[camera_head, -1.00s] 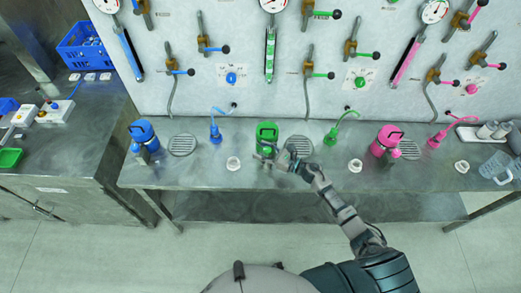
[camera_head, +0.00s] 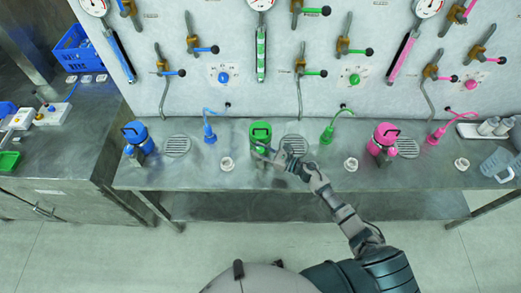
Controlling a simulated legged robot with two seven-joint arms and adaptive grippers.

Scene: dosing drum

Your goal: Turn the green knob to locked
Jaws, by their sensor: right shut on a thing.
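A green knob (camera_head: 354,79) sits on a white plate on the wall panel, below a green-handled lever. Its pointing direction is too small to read. A green container (camera_head: 260,132) stands on the metal bench below the panel, upright. My right gripper (camera_head: 264,153) is at the near side of this container, well below and left of the panel knob. It is shut on what looks like the green fitting at the container's front, which the fingers hide. My left gripper is not in view.
A blue container (camera_head: 138,136) and a pink container (camera_head: 382,140) stand on the same bench (camera_head: 215,181). Blue, green (camera_head: 333,126) and pink hooked spouts rise behind. Several small white cups and round drain grates lie between. A blue crate (camera_head: 82,50) is at left.

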